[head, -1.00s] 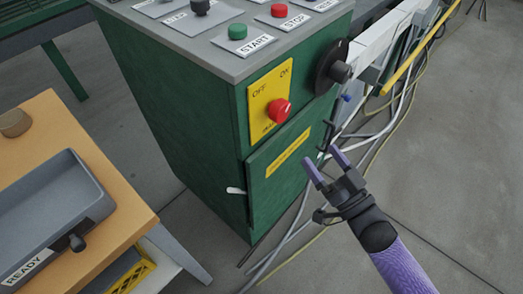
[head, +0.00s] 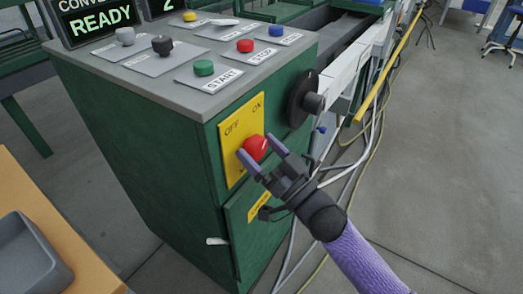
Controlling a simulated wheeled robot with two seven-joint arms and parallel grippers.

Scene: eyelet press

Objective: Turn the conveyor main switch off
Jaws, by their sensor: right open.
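The main switch is a red knob (head: 256,146) on a yellow plate (head: 236,126) on the side of the green cabinet (head: 150,150). The plate reads OFF at upper left and ON at upper right. The knob's exact pointing is hard to tell because my gripper partly covers it. My right gripper (head: 262,158) is open, with its two purple fingers at the knob's lower left and right. Whether they touch it is unclear. My left gripper is out of view.
The cabinet top holds green START (head: 203,68) and red STOP (head: 245,46) buttons, other controls and a READY display (head: 100,18). A black handwheel (head: 302,98) juts out right of the plate. An orange table with a grey tray (head: 28,262) stands at lower left.

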